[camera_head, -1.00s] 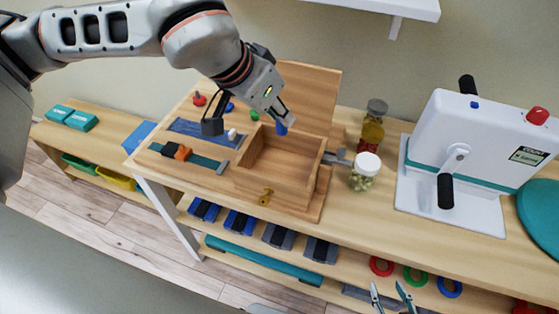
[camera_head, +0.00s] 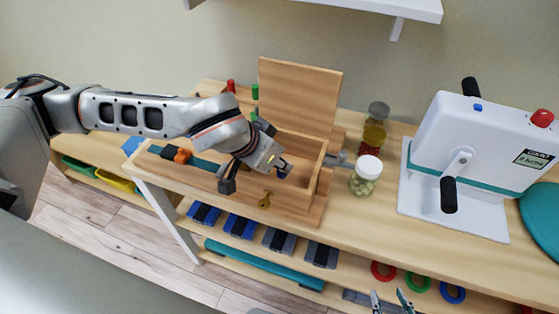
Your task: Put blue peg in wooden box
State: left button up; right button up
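The wooden box (camera_head: 296,202) stands on the bench with its lid (camera_head: 298,92) raised at the back. My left gripper (camera_head: 279,168) reaches in from the left, low at the box opening. The small blue peg (camera_head: 283,173) shows at its fingertips, and the gripper looks shut on it. The peg is at the opening; how deep it is, I cannot tell. The arm hides the left part of the box. My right gripper (camera_head: 390,301) shows only its two fingertips at the bottom edge, apart and empty.
Jars, one with a white lid (camera_head: 367,168), stand right of the box. A white hand-crank machine (camera_head: 480,140) is further right. Red (camera_head: 231,86) and green (camera_head: 255,91) pegs stand behind my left arm. A lower shelf holds weights and rings.

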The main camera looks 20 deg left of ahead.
pick_arm(q)
jog(key=shift+r, duration=0.1)
jog(key=o, duration=0.8)
pick_arm(e)
jog(key=shift+w+d, duration=0.1)
pick_arm(q)
jog(key=shift+r, duration=0.15)
jog(key=p+v, duration=1)
jog(key=v, duration=0.1)
jog(key=shift+s+a+r, duration=0.1)
jog(key=shift+s+r, duration=0.1)
jog(key=shift+r, duration=0.15)
pick_arm(e)
notch_tip(320, 180, up, 8)
jog(key=d, duration=0.2)
jog(key=shift+s+h, duration=0.2)
jog(key=shift+h, duration=0.1)
